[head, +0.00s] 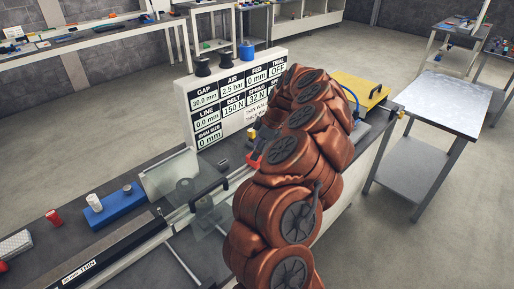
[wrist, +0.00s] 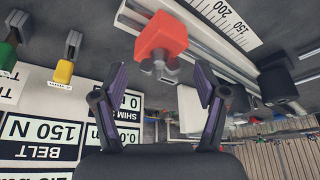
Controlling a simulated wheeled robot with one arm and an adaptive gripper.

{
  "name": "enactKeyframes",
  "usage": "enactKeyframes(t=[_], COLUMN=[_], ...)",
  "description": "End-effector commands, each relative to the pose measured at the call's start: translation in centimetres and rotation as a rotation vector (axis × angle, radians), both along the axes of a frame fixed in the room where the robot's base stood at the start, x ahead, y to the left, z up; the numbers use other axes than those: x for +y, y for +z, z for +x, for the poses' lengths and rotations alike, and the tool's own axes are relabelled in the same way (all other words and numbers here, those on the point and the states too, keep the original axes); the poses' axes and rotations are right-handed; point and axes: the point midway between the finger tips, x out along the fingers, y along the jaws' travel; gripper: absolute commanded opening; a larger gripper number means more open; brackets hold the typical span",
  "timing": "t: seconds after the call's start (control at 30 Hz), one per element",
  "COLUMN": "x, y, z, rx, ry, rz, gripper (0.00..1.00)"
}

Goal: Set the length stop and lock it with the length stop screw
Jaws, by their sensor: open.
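In the wrist view a red block (wrist: 163,34), which looks like the length stop, sits beside a rail with a printed scale (wrist: 225,22) showing 150 and 200. A grey lobed knob (wrist: 160,64), seemingly its screw, sticks out from the block toward my gripper. My gripper (wrist: 160,82) is open and empty, with one finger on each side of the knob's line and the knob just beyond the tips. I cannot tell whether anything touches. In the head view a bit of red (head: 253,161) shows beside my arm, which hides most of this area.
A white readout board (head: 237,98) stands behind my arm. A yellow handle (wrist: 64,71) and a green one (wrist: 8,55) are left of my gripper. A yellow plate (head: 357,91), a clear cover (head: 168,172) and a blue block (head: 116,209) are on the bench.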

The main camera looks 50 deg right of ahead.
Motion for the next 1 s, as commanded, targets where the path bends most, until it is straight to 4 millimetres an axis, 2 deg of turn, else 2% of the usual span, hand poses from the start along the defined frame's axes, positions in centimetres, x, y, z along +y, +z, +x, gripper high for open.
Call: enactKeyframes(t=[0.07, 0.6, 1.0], x=[0.0, 0.02, 0.03], y=[0.0, 0.03, -0.39], z=[0.0, 0.0, -0.1], rx=[0.0, 0.001, -0.001], ry=[0.0, 0.0, -0.073], rz=[0.0, 0.001, 0.0], gripper=[0.7, 0.14, 0.13])
